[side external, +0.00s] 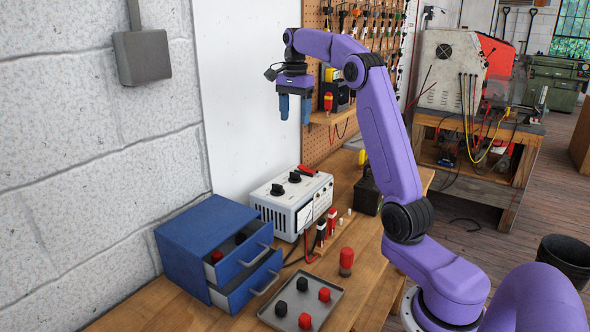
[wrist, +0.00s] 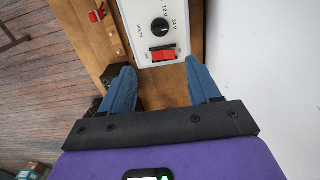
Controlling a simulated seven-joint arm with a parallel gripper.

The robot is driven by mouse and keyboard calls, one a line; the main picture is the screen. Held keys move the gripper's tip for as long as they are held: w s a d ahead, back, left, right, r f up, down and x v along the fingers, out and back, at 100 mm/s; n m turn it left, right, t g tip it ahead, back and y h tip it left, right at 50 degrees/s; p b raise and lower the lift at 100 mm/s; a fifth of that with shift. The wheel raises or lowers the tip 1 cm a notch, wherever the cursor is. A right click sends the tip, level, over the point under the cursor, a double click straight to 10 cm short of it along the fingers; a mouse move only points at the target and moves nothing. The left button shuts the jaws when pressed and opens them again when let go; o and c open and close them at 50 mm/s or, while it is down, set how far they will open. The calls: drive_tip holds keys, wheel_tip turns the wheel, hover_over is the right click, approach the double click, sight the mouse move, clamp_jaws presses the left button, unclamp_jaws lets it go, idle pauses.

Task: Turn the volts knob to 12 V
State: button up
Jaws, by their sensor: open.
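The white power supply box (side external: 268,205) stands on the wooden bench, with two black knobs and a red switch on top. The volts knob (wrist: 159,25) is black and round, with 12 V and 24 V printed around it in the wrist view; its pointer is too small to read. It appears to be the knob (side external: 294,177) nearer the red switch in the side view. The red rocker switch (wrist: 163,54) sits below it in the wrist view. My gripper (side external: 295,122) is open and empty, high above the box; its blue fingers (wrist: 160,68) show apart in the wrist view.
A blue cabinet (side external: 205,232) with open drawers stands left of the box. A grey tray (side external: 268,312) holds black and red caps, and a red-topped part (side external: 346,260) stands near it. A pegboard shelf (side external: 330,117) is close behind my gripper.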

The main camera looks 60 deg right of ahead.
sight(295, 176)
wheel_tip(295, 176, down, 17)
drive_tip(key=shift+f, duration=0.15)
idle(0.5)
drive_tip(key=c, duration=1)
